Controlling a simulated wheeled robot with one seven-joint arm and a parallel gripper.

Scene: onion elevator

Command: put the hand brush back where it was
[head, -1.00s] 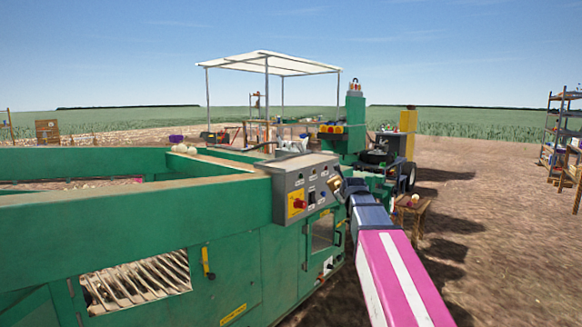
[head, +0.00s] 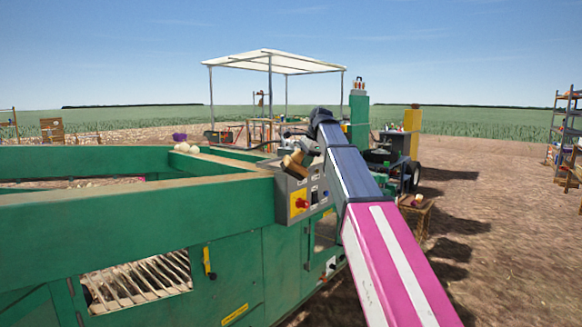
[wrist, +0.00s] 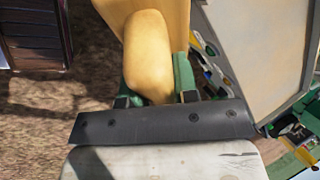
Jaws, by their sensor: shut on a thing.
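The hand brush (head: 293,166) shows as a small tan, wood-coloured shape in the head view, in front of the grey control box's upper part. In the wrist view its smooth yellow-tan body (wrist: 147,50) fills the top middle. My gripper (wrist: 157,72) is shut on it, with a green finger on each side. In the head view my gripper (head: 301,153) is small and partly hidden by my arm. The brush seems held in the air; whether it touches the box is unclear. Its bristles cannot be made out.
The grey control box (head: 298,202) with a red knob is fixed to the green machine (head: 140,225). Onions (head: 186,148) lie on the machine's ledge. A wooden stool (head: 416,212) stands right of my arm. Open dirt ground (head: 500,240) lies farther right.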

